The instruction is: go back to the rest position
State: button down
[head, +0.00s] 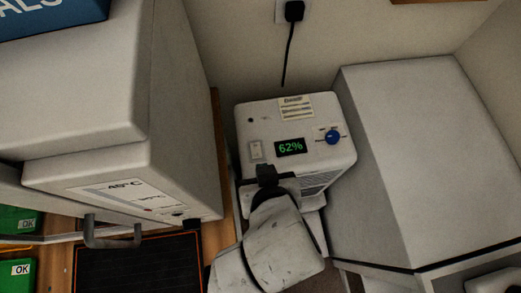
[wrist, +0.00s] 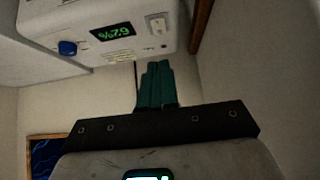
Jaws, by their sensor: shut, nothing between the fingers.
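My gripper (wrist: 157,80) shows in the wrist view as teal fingers held together, with nothing between them. In the head view my gripper (head: 268,174) is the dark end of my white arm, just in front of the lower front of a white unit (head: 258,122). I cannot tell whether it touches the unit. The unit has a lit display (head: 290,147) reading 62%, a blue knob (head: 333,137) and a pale rocker switch (head: 256,150). In the wrist view the unit (wrist: 100,15) appears upside down at the top.
A large white cabinet (head: 420,150) stands close on the right. On the left is a white oven-like box (head: 180,170) labelled 45°C with a handle (head: 110,240). Below it lie a black mat (head: 140,268) and green boxes (head: 18,220). A black plug (head: 293,11) hangs its cord behind the unit.

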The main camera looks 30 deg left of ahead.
jog(key=shift+v, duration=0.75)
jog(key=shift+d+f, duration=0.1)
jog(key=w+d+f+m+g+h+b, duration=0.1)
jog(key=w+d+f+m+h, duration=0.1)
jog(key=d+f, duration=0.5)
jog(key=w+d+f+m+g+h+b, duration=0.1)
jog(key=d+f+m+h, duration=0.1)
jog(key=d, duration=0.9)
jog(key=s+d+f+m+g+b, duration=0.1)
jog(key=s+d+f, duration=0.3)
jog(key=d, duration=0.4)
jog(key=s+d+f+m+g+h, duration=0.1)
jog(key=s+d+f+m+g, duration=0.1)
jog(key=s+d+f, duration=0.3)
jog(key=s+d+m, duration=0.1)
jog(key=d, duration=0.2)
jog(key=shift+d+g+b, duration=0.2)
jog(key=shift+g+b, duration=0.15)
jog(key=shift+g, duration=0.05)
jog(key=shift+s, duration=0.1)
